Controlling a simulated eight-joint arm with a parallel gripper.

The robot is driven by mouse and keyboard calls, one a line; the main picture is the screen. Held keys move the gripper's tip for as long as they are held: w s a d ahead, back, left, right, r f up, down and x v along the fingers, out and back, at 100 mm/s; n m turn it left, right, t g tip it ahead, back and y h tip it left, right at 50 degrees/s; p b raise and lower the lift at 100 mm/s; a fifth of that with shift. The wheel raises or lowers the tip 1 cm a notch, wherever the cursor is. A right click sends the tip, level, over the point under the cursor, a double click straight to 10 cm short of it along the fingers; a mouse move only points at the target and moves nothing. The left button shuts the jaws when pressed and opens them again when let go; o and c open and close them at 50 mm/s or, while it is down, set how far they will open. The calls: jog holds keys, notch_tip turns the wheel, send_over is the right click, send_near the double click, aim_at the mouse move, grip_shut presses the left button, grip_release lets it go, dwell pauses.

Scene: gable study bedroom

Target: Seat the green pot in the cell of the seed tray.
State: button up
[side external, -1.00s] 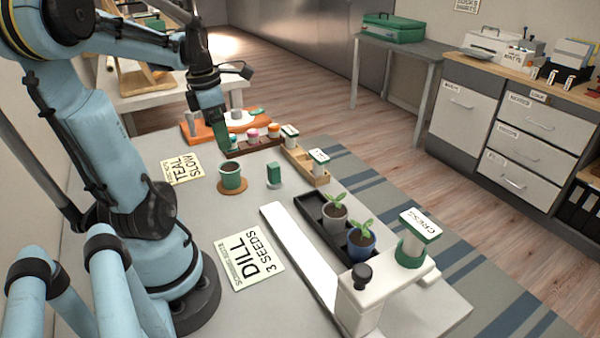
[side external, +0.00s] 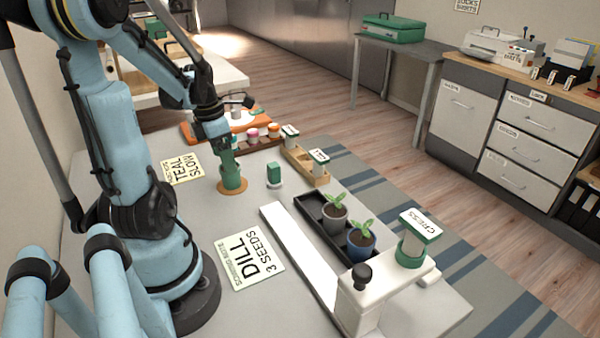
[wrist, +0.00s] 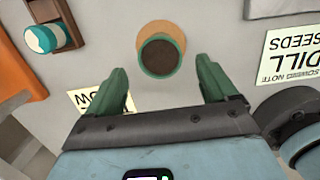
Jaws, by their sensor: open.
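The green pot (side external: 232,184) with dark soil stands upright on a round orange-brown coaster (side external: 232,192). The wrist view shows the pot (wrist: 160,56) from above, between and just beyond my open green fingers. My gripper (wrist: 161,72) is empty; in the side view my gripper (side external: 228,160) is directly over the pot and hides its upper part. I cannot tell whether the fingers touch it. The black seed tray (side external: 325,236) holds a grey pot (side external: 334,219) and a blue pot (side external: 361,243), both with seedlings. Its far-left cell (side external: 312,203) looks empty.
A small green block on a white base (side external: 274,174) stands just right of the pot. A white bar (side external: 300,250) lies along the tray's left side, with a white stand (side external: 375,290) at its near end. A wooden box (side external: 308,168) stands behind. Sowing cards lie flat nearby.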

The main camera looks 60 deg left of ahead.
aim_at(234, 181)
jog(key=f, duration=0.1)
jog(key=w+f, duration=0.1)
jog(key=f, duration=0.1)
jog(key=shift+f, duration=0.85)
jog(key=c, duration=1.3)
jog(key=shift+o, duration=0.2)
jog(key=shift+r, duration=0.15)
